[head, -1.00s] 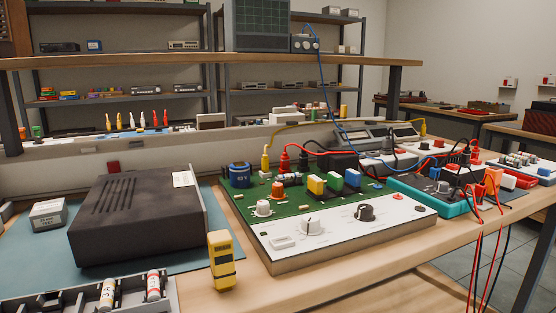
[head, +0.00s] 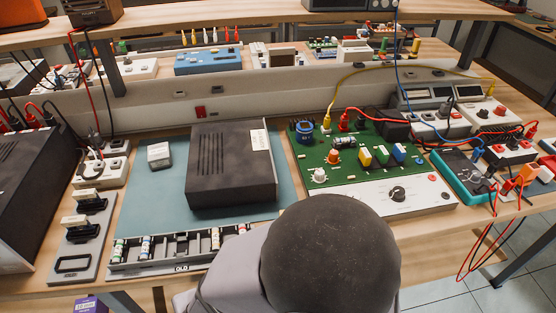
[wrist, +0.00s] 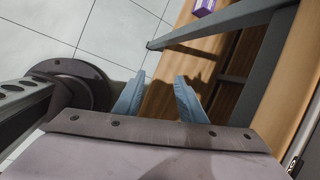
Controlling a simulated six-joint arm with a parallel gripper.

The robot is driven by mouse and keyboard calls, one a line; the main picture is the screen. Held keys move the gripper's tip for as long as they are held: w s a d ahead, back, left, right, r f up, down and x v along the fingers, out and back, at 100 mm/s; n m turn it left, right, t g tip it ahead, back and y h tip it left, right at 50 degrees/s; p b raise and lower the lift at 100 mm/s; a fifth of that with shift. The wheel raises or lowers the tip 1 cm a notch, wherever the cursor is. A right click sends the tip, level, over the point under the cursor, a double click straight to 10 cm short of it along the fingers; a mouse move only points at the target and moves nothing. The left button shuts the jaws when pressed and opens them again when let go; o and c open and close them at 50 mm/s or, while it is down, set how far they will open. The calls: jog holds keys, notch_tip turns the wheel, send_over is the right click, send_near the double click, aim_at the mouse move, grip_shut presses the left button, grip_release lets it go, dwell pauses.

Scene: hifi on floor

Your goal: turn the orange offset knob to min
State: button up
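The orange knob (head: 335,157) is a small round part on the green circuit board (head: 318,157), in the head view right of centre. It is small there, and its pointer and any min mark cannot be read. A white knob (head: 319,175) stands just in front of it. My gripper (wrist: 158,88) shows in the wrist view with its two blue-grey fingers apart and nothing between them. It points down past the bench edge toward the floor, away from the board. The orange knob is not in the wrist view.
A black box (head: 230,178) and a battery tray (head: 165,262) lie left of the board. A teal meter (head: 462,175) and red leads (head: 478,245) lie right. A purple box (wrist: 204,6) is below.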

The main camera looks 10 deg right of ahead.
jog(key=w+d+r+g+p, duration=0.1)
jog(key=d+r+p, duration=0.3)
jog(key=r+p, duration=0.75)
jog(key=w+d+r+n+g+h+p, duration=0.1)
jog(key=w+d+r+n+h+p, duration=0.15)
jog(key=d+r+n+p, duration=0.75)
jog(key=w+d+r+n+g+h+p, duration=0.1)
jog(key=w+d+r+n+h+p, duration=0.2)
jog(key=d+r+p, duration=1.15)
jog(key=m+y+b, duration=0.1)
jog(key=m+b, duration=1.3)
jog(key=m, duration=0.4)
send_over(335, 152)
jog(key=f, duration=0.8)
jog(key=shift+s+a+f, duration=0.3)
jog(key=shift+w+d+f+m, duration=0.3)
jog(key=shift+w+m, duration=0.1)
jog(key=shift+m, duration=0.1)
jog(key=shift+f+p, duration=1.55)
jog(key=shift+f, duration=2.05)
grip_shut()
